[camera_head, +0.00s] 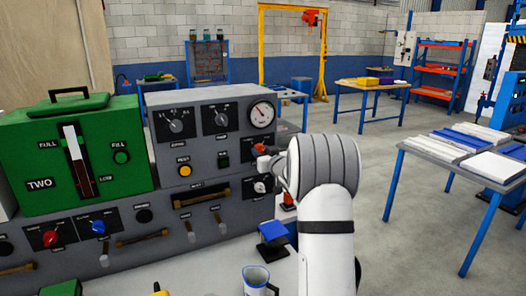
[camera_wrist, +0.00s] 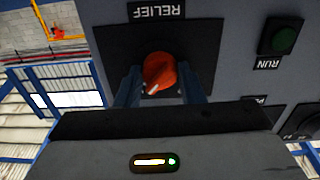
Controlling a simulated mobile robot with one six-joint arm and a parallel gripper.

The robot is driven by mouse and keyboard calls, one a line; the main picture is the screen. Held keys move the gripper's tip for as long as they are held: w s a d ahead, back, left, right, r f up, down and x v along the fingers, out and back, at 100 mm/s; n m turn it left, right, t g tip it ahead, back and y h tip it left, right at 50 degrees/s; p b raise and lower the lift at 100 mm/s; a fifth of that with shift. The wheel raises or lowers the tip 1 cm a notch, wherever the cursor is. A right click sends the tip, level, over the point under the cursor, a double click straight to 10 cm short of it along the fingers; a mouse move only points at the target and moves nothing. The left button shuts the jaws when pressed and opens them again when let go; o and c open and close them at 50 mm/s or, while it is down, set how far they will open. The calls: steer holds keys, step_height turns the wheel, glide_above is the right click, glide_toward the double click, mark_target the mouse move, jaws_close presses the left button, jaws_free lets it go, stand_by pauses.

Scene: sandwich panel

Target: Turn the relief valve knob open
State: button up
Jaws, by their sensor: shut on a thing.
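The relief valve knob (camera_wrist: 160,68) is orange-red with a white pointer mark and sits on a dark plate under an upside-down RELIEF label (camera_wrist: 157,11) in the wrist view. Its mark points to the lower left there. My gripper (camera_wrist: 160,88) has one finger on each side of the knob and is shut on it. In the head view my gripper (camera_head: 266,161) is at the right edge of the grey panel (camera_head: 222,146). A small bit of the orange knob (camera_head: 259,148) shows there, and the rest is hidden.
A pressure gauge (camera_head: 261,113) is above my gripper, and a green RUN button (camera_wrist: 281,37) is beside the knob plate. A green tank unit (camera_head: 75,150) stands at the left.

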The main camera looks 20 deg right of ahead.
steer(key=shift+m, duration=0.3)
steer(key=o, duration=1)
steer(key=s+b, duration=0.1)
steer(key=s, duration=0.6)
steer(key=shift+s+b, duration=0.3)
steer(key=shift+s, duration=0.05)
steer(key=shift+d, duration=0.1)
